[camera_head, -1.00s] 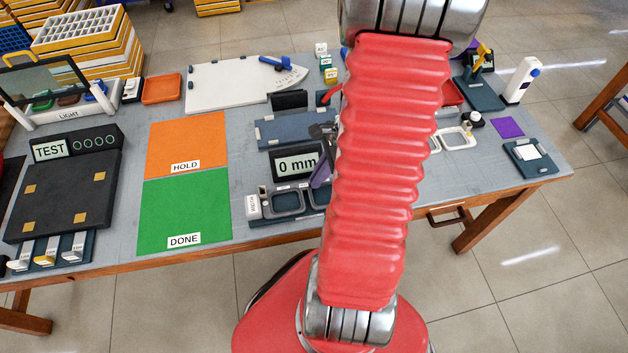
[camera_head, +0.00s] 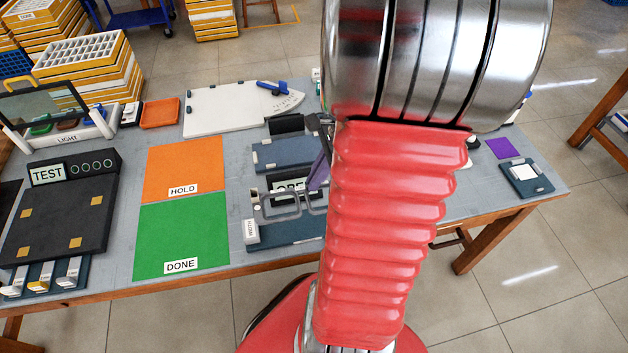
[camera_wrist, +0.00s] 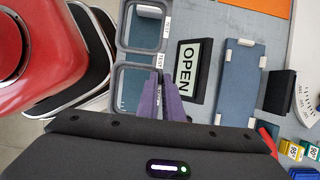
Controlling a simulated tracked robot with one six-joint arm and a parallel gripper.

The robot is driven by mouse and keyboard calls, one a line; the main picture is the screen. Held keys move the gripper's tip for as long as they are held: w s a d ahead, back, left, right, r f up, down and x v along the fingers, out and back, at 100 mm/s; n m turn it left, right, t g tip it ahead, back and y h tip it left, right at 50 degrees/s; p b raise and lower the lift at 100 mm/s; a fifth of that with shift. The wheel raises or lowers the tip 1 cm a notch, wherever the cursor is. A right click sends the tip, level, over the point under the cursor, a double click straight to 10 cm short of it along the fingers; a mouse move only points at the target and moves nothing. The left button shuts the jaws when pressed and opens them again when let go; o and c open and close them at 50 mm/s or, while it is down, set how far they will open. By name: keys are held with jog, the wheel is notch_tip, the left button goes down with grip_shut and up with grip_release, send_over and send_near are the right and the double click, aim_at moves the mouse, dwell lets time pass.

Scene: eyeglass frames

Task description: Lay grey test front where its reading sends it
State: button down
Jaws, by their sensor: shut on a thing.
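The grey test front (camera_head: 276,217) is held above the gauge with the WIDTH label (camera_head: 251,232). My gripper (camera_head: 316,176), with purple fingers, is shut on it; my arm hides its right part in the head view. In the wrist view the front (camera_wrist: 138,60) shows two rounded rims and small white tags, and my fingertips (camera_wrist: 164,82) are at its edge. The gauge display (camera_wrist: 189,67) reads OPEN; in the head view (camera_head: 289,187) it is partly covered. The orange HOLD mat (camera_head: 183,165) and green DONE mat (camera_head: 181,236) are bare.
The black TEST unit (camera_head: 60,220) stands left of the mats. A blue block (camera_head: 283,155) and a white board (camera_head: 230,110) lie behind the gauge. A purple patch (camera_head: 504,148) and blue pad (camera_head: 525,178) are at the right. My arm hides the table's middle.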

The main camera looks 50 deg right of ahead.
dwell(0.4)
jog(key=w+a+n+g, duration=0.2)
jog(key=w+a+n, duration=0.2)
jog(key=w+n, duration=0.35)
jog(key=w+a+n+g, duration=0.3)
jog(key=w+n, duration=0.3)
jog(key=w, duration=0.2)
jog(key=w+a+n+g+h, duration=0.2)
jog(key=w+a+n+h, duration=0.1)
jog(key=w+a+n, duration=0.8)
jog(key=w+a, duration=0.1)
jog(key=a, duration=0.3)
jog(key=shift+a+h, duration=0.4)
jog(key=shift+s+r, duration=0.1)
jog(key=shift+s, duration=0.1)
